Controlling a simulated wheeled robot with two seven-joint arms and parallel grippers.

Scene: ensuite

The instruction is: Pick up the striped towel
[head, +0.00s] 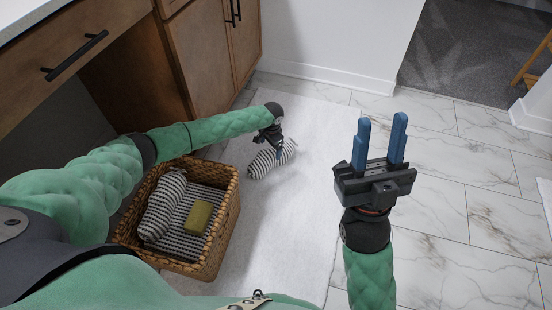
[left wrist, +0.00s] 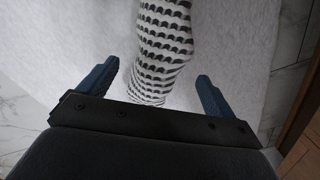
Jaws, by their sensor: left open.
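A rolled striped towel (head: 262,163) in black and white lies on the white bath mat (head: 300,200). My left gripper (head: 278,152) is above the towel in the head view, and its arm hides part of it. In the left wrist view the towel (left wrist: 165,50) runs between the two blue fingers of the left gripper (left wrist: 150,85), with a gap on both sides. The fingers are open and apart from it. My right gripper (head: 382,140) is raised at the right, its blue fingers open and empty.
A wicker basket (head: 228,215) stands left of the mat, holding another rolled striped towel (head: 163,205) and an olive-green block (head: 199,217). A wooden vanity (head: 205,55) stands at the back left. The marble-tiled floor (head: 460,200) at the right is clear.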

